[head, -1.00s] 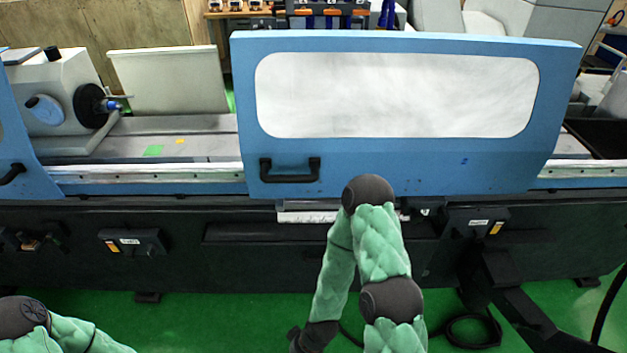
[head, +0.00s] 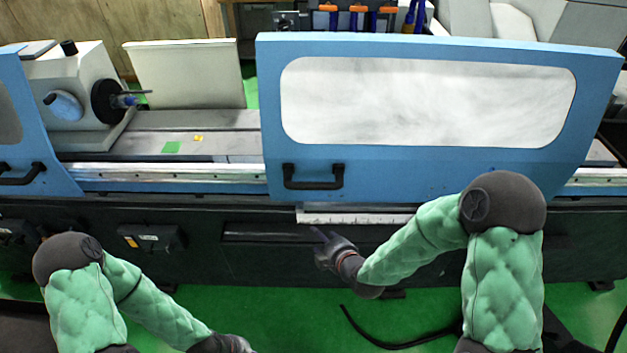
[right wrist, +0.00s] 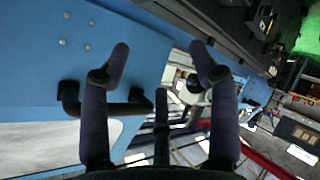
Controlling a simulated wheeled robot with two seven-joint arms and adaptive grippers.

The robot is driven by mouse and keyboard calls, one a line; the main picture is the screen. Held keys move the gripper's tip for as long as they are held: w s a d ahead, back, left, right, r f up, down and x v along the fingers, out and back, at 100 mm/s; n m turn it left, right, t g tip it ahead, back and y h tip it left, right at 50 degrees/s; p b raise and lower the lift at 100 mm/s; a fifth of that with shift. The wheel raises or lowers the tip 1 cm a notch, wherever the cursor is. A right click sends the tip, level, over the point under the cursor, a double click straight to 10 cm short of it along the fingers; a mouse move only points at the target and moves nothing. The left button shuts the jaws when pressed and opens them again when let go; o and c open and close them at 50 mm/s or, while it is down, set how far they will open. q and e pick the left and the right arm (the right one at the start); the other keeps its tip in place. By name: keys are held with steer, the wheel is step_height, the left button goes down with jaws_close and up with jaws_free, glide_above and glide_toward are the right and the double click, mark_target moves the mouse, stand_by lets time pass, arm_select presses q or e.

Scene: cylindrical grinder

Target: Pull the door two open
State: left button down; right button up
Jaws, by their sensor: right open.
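A large blue door (head: 420,170) with a wide window stands in front of the machine's bed. Its black bar handle (head: 313,182) is near its lower left corner. My right gripper (head: 322,243) is open and empty, below the handle in the head view and apart from it. In the right wrist view my open right gripper's fingers (right wrist: 161,58) spread wide, and the handle (right wrist: 108,106) shows beyond the left finger. My left gripper (head: 235,345) is low at the bottom edge, partly cut off, and its jaws are unclear.
A second blue door (head: 35,140) with its own black handle (head: 22,175) is at the far left. Between the doors the grey bed and a white headstock (head: 70,95) are exposed. The dark machine base (head: 250,260) runs below. Green floor is in front.

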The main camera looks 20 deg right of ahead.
mark_target(316, 187)
step_height(316, 187, up, 12)
steer(key=w+d+n+t+p, duration=0.1)
steer(key=w+d+n+t, duration=0.1)
steer(key=n+t, duration=0.3)
steer(key=shift+n+g, duration=0.3)
steer(key=shift+g, duration=0.2)
steer(key=x, duration=1)
steer(key=shift+w+a+f, duration=0.1)
steer(key=shift+w+a, duration=0.05)
steer(key=shift+w, duration=0.2)
jaws_close()
